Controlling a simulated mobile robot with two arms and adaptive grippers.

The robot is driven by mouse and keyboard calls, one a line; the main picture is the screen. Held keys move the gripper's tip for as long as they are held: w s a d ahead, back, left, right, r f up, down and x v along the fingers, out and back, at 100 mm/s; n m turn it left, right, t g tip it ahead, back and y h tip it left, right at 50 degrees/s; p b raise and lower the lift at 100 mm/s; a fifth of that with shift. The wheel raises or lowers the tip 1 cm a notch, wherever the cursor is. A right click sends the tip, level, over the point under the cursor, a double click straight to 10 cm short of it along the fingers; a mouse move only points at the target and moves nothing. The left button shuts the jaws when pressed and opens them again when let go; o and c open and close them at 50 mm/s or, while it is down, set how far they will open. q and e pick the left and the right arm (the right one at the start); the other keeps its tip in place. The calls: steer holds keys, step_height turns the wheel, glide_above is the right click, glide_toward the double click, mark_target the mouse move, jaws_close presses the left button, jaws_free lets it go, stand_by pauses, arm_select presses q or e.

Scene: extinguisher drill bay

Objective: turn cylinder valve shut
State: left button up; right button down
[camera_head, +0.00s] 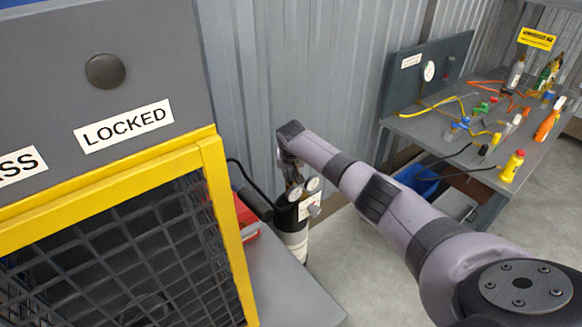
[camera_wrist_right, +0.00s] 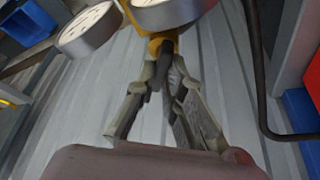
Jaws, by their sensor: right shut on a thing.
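A black cylinder with a pale label band (camera_head: 292,228) stands upright by the corrugated wall. Two round gauges (camera_head: 313,185) sit at its top. My right gripper (camera_head: 292,178) reaches down onto the valve area at the cylinder's top, beside the gauges. In the right wrist view, the fingers (camera_wrist_right: 166,78) are shut on a dark valve part (camera_wrist_right: 168,58) below a yellow fitting (camera_wrist_right: 163,40). The gauges show there at the top (camera_wrist_right: 88,30). The valve is mostly hidden by my gripper in the head view. My left gripper is not in view.
A yellow-framed mesh cage (camera_head: 222,205) labelled LOCKED stands close on the left. A black hose (camera_head: 245,186) runs between it and the cylinder. A grey surface (camera_head: 285,290) lies in front. At right, a workbench (camera_head: 428,125) holds several tools and bottles, with a blue bin (camera_head: 418,180) underneath.

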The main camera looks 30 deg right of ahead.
steer(key=shift+a+m+h, duration=0.15)
steer(key=shift+m+h, duration=0.15)
steer(key=shift+m, duration=0.6)
steer(key=shift+m+g, duration=0.3)
steer(key=shift+m, duration=0.2)
steer(key=shift+w+f+m+g+h+b, duration=0.15)
steer(key=shift+m+g+h+b, duration=0.25)
steer(key=shift+m, duration=0.5)
steer(key=m+b, duration=0.2)
steer(key=b, duration=0.2)
steer(key=m+g+h+b, duration=0.1)
steer(key=m+b, duration=0.2)
steer(key=b, duration=0.1)
steer(key=shift+w+f+g, duration=0.1)
steer(key=shift+f+g, duration=0.05)
steer(key=shift+g, duration=0.15)
steer(key=shift+r+m+b, duration=0.25)
steer(key=shift+m+b, duration=0.45)
steer(key=shift+b, duration=0.5)
steer(key=c, duration=1.7)
jaws_free()
steer(key=v, duration=1.2)
steer(key=shift+w+r, duration=0.1)
steer(key=shift+w, duration=0.15)
